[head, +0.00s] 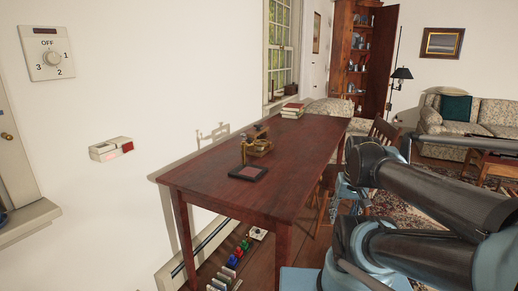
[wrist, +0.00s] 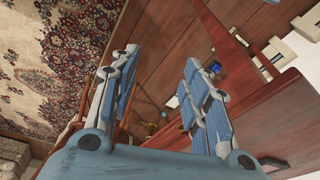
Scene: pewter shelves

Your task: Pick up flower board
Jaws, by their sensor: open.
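A small square board (head: 248,173) with a dark frame and a reddish middle lies flat near the front end of the table (head: 205,165). It may be the flower board; no flower pattern can be made out. My gripper (wrist: 158,60) is open and empty in the wrist view, with its two blue-grey fingers spread apart over the floor beside the table. In the head view my arm is at the right, beside the table and apart from the board; the gripper's fingers cannot be made out there.
A brass-and-wood item (head: 257,146) stands just behind the board, and stacked books (head: 292,110) lie farther back. A chair (head: 380,135) is at the table's right side. Several small coloured items (head: 240,248) are on the floor under the table. The tabletop's right half is clear.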

